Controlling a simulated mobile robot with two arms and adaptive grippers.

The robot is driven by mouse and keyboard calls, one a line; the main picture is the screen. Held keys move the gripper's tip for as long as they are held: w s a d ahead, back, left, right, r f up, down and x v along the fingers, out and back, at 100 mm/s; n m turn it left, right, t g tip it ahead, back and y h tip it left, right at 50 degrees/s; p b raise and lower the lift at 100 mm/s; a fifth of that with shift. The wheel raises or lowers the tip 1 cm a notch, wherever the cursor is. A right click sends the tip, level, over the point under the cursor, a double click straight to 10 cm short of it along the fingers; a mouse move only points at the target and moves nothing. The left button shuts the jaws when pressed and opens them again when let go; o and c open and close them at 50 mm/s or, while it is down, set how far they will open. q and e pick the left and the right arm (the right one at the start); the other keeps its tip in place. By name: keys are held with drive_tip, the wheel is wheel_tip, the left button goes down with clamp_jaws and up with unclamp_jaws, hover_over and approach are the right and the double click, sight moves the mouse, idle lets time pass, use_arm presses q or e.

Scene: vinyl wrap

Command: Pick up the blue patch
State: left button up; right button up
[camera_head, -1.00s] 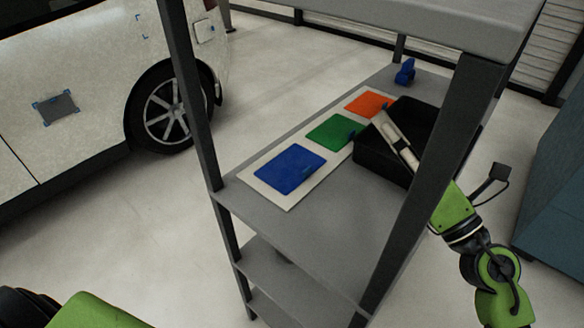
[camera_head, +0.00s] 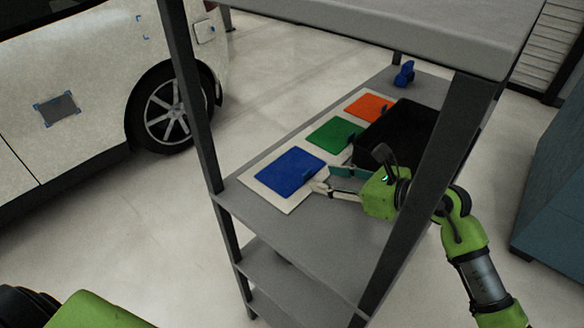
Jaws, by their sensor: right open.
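The blue patch (camera_head: 287,170) lies flat on the near end of a white backing sheet (camera_head: 264,192) on the grey shelf. A small tab stands at its right edge. The green patch (camera_head: 332,133) and the orange patch (camera_head: 367,107) lie farther back on the same sheet. My right gripper (camera_head: 322,179) is open, low over the shelf, with its fingertips pointing left at the blue patch's right edge. I cannot tell whether they touch it. My left gripper is not clearly visible; only a green part of my left arm shows at the bottom left.
A black bin (camera_head: 404,130) stands on the shelf behind my right gripper. A small blue object (camera_head: 404,74) stands at the shelf's far end. Dark rack posts (camera_head: 199,110) and an upper shelf (camera_head: 400,28) frame the space. A white car (camera_head: 90,90) is at left.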

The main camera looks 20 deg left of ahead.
sight(308, 174)
drive_tip(key=x, duration=0.1)
drive_tip(key=p+x, duration=0.1)
drive_tip(key=x, duration=0.2)
drive_tip(key=shift+a+r, duration=0.15)
drive_tip(key=shift+a, duration=0.3)
drive_tip(key=shift+w+a+f, duration=0.2)
drive_tip(key=shift+a+f, duration=0.05)
drive_tip(key=shift+a, duration=0.15)
drive_tip(key=shift+d, duration=0.1)
drive_tip(key=c, duration=0.8)
